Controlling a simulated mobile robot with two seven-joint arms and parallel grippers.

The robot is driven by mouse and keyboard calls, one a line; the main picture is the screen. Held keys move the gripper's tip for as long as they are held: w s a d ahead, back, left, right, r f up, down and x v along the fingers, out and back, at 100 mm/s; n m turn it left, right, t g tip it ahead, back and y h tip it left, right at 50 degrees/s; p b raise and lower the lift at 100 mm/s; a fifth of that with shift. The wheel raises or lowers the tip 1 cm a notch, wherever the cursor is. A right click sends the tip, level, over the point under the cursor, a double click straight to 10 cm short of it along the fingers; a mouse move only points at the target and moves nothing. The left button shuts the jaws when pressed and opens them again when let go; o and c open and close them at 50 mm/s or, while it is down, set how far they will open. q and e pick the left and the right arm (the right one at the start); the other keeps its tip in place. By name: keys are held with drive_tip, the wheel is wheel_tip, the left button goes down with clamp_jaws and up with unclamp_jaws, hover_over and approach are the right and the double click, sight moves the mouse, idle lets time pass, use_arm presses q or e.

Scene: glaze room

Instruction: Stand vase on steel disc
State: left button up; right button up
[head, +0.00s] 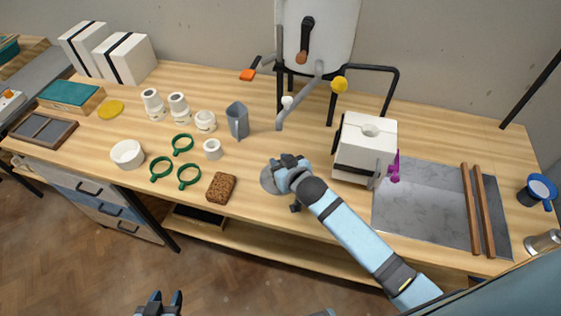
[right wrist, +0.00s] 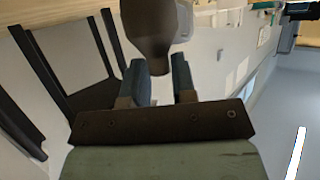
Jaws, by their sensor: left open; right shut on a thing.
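My right gripper (right wrist: 160,85) is shut on a dark brown, rounded thing (right wrist: 150,25), which looks like the vase; only part of it shows. In the head view my right gripper (head: 285,172) is over the front part of the table, and the arm hides most of what it holds. A grey round shape (head: 267,180) shows just left of this gripper; it may be the steel disc, but I cannot tell for sure. My left gripper (head: 162,303) is open and empty at the bottom edge, in front of the table.
A brown sponge-like block (head: 221,188), green rings (head: 189,176) and a small white cup (head: 213,149) stand left of the right gripper. A grey jug (head: 237,121) stands behind. A white boxy device (head: 366,145) and a grey slab (head: 420,205) are to the right.

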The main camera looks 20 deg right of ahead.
drive_tip(key=o, duration=0.9)
drive_tip(key=shift+c, duration=0.2)
drive_tip(key=v, duration=1.2)
drive_tip(key=s+f+g+p, duration=0.1)
drive_tip(key=s+f+p, duration=0.1)
drive_tip(key=s, duration=0.4)
drive_tip(key=s+f+g+p, duration=0.1)
drive_tip(key=s+f+p, duration=0.2)
drive_tip(key=s, duration=0.4)
drive_tip(key=shift+s+d+f+n+y+p, duration=0.3)
drive_tip(key=shift+n+p, duration=0.1)
drive_tip(key=shift+p, duration=0.35)
